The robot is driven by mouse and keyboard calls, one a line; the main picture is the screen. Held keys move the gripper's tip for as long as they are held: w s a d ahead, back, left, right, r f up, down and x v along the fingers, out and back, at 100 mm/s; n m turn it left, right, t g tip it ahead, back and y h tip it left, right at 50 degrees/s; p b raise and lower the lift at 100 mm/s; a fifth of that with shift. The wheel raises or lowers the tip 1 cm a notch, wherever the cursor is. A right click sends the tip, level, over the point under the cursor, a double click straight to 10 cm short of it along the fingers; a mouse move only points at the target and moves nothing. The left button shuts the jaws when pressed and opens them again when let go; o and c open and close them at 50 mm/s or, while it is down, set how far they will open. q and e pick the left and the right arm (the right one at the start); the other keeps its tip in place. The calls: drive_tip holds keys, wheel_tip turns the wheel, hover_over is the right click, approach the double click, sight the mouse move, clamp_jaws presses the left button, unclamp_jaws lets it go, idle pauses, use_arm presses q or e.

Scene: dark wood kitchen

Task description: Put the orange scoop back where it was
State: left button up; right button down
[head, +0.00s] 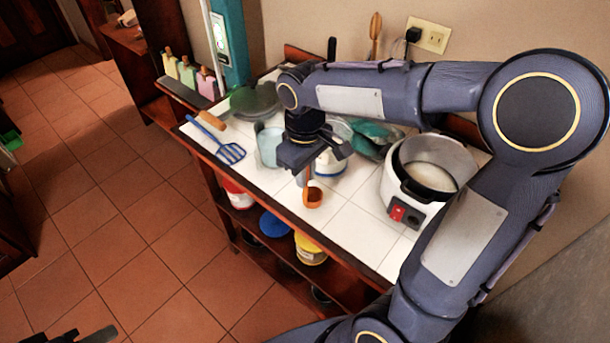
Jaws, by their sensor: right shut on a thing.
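The orange scoop (313,197) hangs below my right gripper (308,168), its cup over the front part of the white tiled counter (352,232). My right gripper is shut on the scoop's handle, and the jaws hide the upper part of it. I cannot tell whether the cup touches the tiles. A dark part of my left gripper (85,337) shows at the bottom left edge, cut off by the frame, away from the counter.
A white rice cooker (423,213) stands open right of the scoop. A blue slotted spatula (230,153) lies at the left. Jars (309,249) fill the shelf below.

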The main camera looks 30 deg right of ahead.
drive_tip(key=shift+f, duration=0.7)
drive_tip(key=shift+f, duration=0.2)
drive_tip(key=c, duration=1.4)
unclamp_jaws()
